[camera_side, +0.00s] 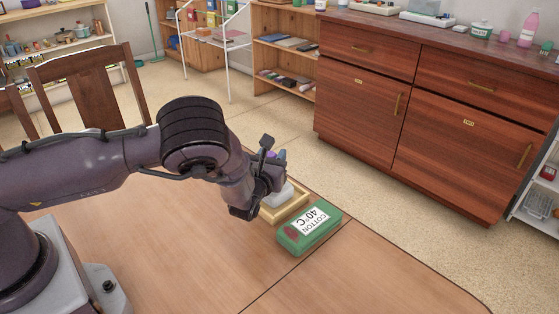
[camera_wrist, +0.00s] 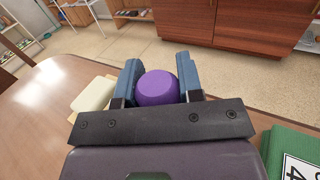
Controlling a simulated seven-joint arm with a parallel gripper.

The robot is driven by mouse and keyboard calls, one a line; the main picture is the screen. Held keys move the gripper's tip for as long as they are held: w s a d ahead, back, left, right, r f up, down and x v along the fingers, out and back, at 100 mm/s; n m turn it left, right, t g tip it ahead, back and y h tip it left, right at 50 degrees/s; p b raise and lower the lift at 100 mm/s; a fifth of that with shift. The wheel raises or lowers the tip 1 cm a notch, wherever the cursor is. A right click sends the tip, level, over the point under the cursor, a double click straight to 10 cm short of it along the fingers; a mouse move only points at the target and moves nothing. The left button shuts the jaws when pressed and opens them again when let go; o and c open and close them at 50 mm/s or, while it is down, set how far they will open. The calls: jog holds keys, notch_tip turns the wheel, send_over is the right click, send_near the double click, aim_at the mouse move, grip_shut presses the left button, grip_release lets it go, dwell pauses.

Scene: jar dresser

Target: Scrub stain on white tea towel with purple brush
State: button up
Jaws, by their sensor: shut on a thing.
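My gripper (camera_wrist: 157,66) is shut on the purple brush (camera_wrist: 157,88), whose rounded purple top shows between the two blue fingers in the wrist view. In the side view my gripper (camera_side: 277,158) is over the table, and only a bit of the purple brush (camera_side: 271,155) shows. Below it is a pale whitish thing (camera_side: 283,195), perhaps the tea towel, on a yellowish tray-like base (camera_side: 287,213). A cream edge (camera_wrist: 93,93) shows left of the fingers in the wrist view. I cannot see a stain, nor whether the bristles touch anything.
A green box (camera_side: 309,228) labelled "COTTON 40°C" lies just right of the yellowish base; it also shows in the wrist view (camera_wrist: 290,150). The front of the wooden table (camera_side: 370,275) is clear. A chair (camera_side: 85,85) stands behind, and a dresser (camera_side: 430,110) is beyond the table.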

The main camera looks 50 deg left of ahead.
jog(key=shift+d, duration=2.3)
jog(key=shift+a, duration=2.4)
jog(key=shift+d, duration=2.2)
jog(key=shift+d+r, duration=0.15)
jog(key=shift+d, duration=0.05)
notch_tip(320, 180, up, 8)
jog(key=shift+a, duration=0.1)
